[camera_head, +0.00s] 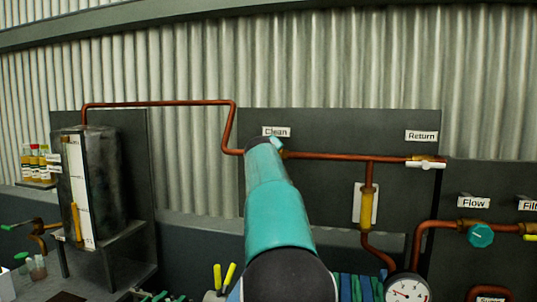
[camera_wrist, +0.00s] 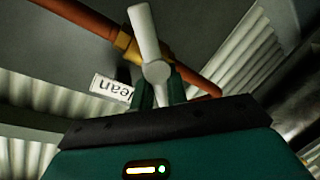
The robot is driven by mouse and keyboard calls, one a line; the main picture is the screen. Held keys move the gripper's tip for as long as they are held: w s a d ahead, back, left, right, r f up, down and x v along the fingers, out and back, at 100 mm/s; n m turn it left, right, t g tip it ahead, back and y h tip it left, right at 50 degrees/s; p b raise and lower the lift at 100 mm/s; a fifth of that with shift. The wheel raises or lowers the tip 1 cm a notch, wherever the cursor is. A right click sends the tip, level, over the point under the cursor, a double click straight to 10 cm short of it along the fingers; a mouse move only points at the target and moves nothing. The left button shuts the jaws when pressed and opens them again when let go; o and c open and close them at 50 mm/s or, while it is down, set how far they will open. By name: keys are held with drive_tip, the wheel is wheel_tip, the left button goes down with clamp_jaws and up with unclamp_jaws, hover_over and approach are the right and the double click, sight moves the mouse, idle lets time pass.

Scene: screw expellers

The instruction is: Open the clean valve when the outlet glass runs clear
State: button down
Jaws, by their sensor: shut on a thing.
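The clean valve's white lever (camera_wrist: 147,35) stands at a steep angle across the copper pipe in the wrist view, with its round hub at the lower end. My gripper (camera_wrist: 160,92) is shut on the hub end, one dark finger on each side. The Clean label (camera_wrist: 111,88) appears upside down and partly covered. In the head view my teal arm hides the valve body below the Clean label (camera_head: 276,131); only a small part of my gripper (camera_head: 276,143) shows. A sight glass (camera_head: 367,208) on a white backing, seemingly the outlet glass, looks amber-yellow.
The Return valve (camera_head: 425,164) has a white handle lying along its pipe. A teal Flow knob (camera_head: 481,235) and a pressure gauge (camera_head: 407,288) are at the lower right. A dark tank (camera_head: 103,185) stands left. Copper pipe (camera_head: 330,156) runs along the panel.

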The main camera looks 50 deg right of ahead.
drive_tip(key=n, duration=0.1)
drive_tip(key=n+g, duration=0.1)
drive_tip(key=n, duration=0.2)
drive_tip(key=shift+w+f+g+h, duration=0.25)
drive_tip(key=shift+f+g+h, duration=0.05)
drive_tip(key=shift+f+g, duration=0.1)
drive_tip(key=shift+f+n+g, duration=0.25)
drive_tip(key=shift+n+g, duration=0.35)
drive_tip(key=shift+n, duration=0.7)
drive_tip(key=c, duration=1.5)
unclamp_jaws()
drive_tip(key=shift+d, duration=0.1)
drive_tip(key=v, duration=1.4)
drive_tip(key=shift+f, duration=0.15)
